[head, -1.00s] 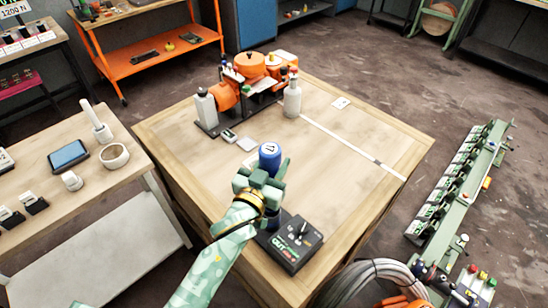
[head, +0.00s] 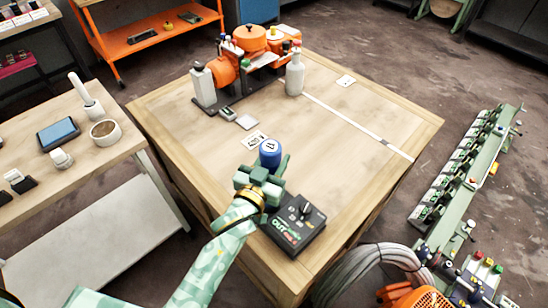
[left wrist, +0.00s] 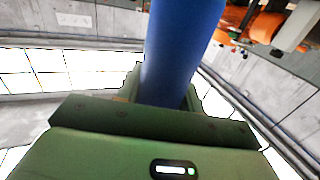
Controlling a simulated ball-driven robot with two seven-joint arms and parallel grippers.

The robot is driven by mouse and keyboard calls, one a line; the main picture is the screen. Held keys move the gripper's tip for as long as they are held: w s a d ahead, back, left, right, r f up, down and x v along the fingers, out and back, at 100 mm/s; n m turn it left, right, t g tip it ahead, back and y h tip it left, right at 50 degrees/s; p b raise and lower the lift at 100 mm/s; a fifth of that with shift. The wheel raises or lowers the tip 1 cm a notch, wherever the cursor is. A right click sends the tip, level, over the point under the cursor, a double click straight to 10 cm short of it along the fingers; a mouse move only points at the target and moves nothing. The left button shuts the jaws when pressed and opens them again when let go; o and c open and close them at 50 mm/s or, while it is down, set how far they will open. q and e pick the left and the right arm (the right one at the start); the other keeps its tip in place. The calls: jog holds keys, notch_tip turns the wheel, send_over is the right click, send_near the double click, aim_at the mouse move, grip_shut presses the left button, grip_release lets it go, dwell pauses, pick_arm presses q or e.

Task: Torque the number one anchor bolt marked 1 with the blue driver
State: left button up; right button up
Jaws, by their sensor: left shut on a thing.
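My left gripper (head: 264,172) is shut on a blue driver (head: 270,153), held upright above the wooden table (head: 330,140). A white label with dark marks shows on the driver's top. In the left wrist view the blue shaft (left wrist: 178,50) stands between the jaws (left wrist: 160,122). The driver's lower end is hidden by the gripper. A black box (head: 292,226) with a lever and green and red lettering sits beside my gripper, nearer me. No bolt marked 1 can be made out. My right gripper is not in view.
An orange machine (head: 248,40) with grey bottles beside it stands at the table's back. A small card (head: 255,140) lies behind the driver. A side bench (head: 85,150) is at left, a green rack (head: 460,180) at right. The table's right half is mostly clear.

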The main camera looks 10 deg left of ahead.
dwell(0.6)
pick_arm(q)
jog(key=o, duration=1.2)
jog(key=shift+f, duration=0.1)
jog(key=shift+f, duration=0.1)
